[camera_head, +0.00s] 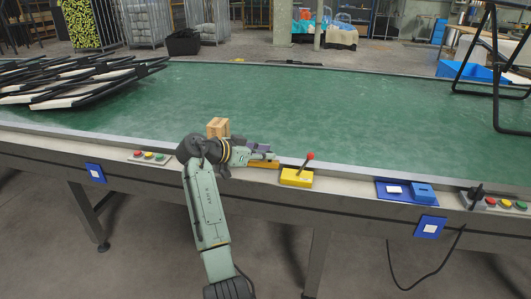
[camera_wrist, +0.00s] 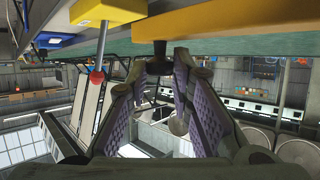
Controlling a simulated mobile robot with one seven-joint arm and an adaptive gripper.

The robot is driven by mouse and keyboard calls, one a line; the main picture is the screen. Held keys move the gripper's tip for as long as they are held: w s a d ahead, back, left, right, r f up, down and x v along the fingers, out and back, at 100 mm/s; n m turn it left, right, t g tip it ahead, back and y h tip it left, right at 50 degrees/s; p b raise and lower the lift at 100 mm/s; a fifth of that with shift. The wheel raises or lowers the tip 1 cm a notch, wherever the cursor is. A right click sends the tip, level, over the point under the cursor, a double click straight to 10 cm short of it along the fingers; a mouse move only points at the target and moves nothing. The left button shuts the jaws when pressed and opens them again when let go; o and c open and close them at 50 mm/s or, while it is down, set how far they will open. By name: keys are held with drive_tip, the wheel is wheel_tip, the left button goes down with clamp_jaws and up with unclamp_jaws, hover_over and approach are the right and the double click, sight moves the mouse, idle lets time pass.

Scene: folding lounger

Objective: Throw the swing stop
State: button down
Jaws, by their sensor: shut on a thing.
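My gripper (camera_head: 268,153) reaches to the right over the near edge of the green-topped table; in the wrist view its purple-padded fingers (camera_wrist: 166,75) are shut on a dark handle (camera_wrist: 160,50). The handle joins a yellow bar (camera_wrist: 170,10), which I take to be the swing stop. The yellow bar (camera_head: 263,164) also shows under the fingers in the head view. The fingers hide most of the handle there. To the right, apart from the gripper, a yellow box (camera_head: 296,179) carries a red-knobbed lever (camera_head: 309,157). That lever (camera_wrist: 96,78) is left of the fingers in the wrist view, which looks upside down.
A wooden block (camera_head: 217,127) stands behind my wrist. Folded lounger frames (camera_head: 80,80) lie at the left of the table (camera_head: 300,105), and a black frame (camera_head: 495,70) stands at the right. A blue tray (camera_head: 385,190) and button boxes line the near edge. The table's middle is clear.

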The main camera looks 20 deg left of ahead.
drive_tip(key=shift+s+m+g+h, duration=0.3)
drive_tip(key=shift+s+m, duration=0.1)
drive_tip(key=shift+f, duration=0.1)
drive_tip(key=c, duration=1.7)
unclamp_jaws()
drive_tip(key=shift+s, duration=0.1)
drive_tip(key=v, duration=1.2)
